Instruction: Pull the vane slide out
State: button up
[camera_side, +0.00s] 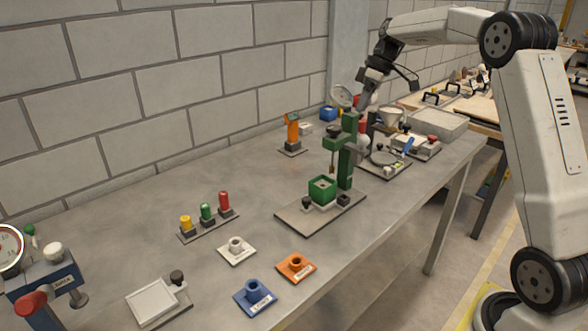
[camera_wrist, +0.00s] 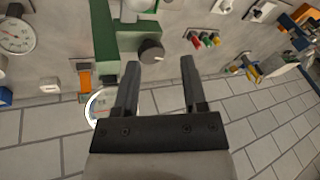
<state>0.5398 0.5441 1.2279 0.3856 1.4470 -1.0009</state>
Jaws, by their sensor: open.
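A green vane stand (camera_side: 347,158) rises from a grey base plate (camera_side: 305,222) in the side view. A thin brownish vane rod (camera_side: 332,164) hangs from its arm above a green box (camera_side: 322,190). No part is clearly recognisable as the slide. In the wrist view the green frame (camera_wrist: 103,32) is at upper left, with a dark round knob (camera_wrist: 151,51) beside it. My gripper (camera_wrist: 160,62) is open and empty, its two fingers well apart. The knob appears between the fingertips; I cannot tell how far below. In the side view the fingertips are hard to make out beside the stand top.
Yellow, green and red posts (camera_side: 206,213), blue (camera_side: 254,297), orange (camera_side: 296,267) and white (camera_side: 236,249) sockets stand on the front table. An orange device (camera_side: 292,132) stands near the wall. A funnel device (camera_side: 388,120) and grey tray (camera_side: 440,124) crowd behind the stand.

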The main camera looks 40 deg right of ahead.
jog(key=w+a+n+g+h, duration=0.2)
jog(key=w+a+n+h, duration=0.3)
jog(key=a, duration=0.8)
send_over(306, 198)
jog(key=shift+m+y, duration=0.3)
jog(key=shift+y, duration=0.1)
notch_tip(306, 198, down, 17)
jog(key=shift+s+f, duration=0.1)
jog(key=shift+f, duration=3.95)
grip_shut()
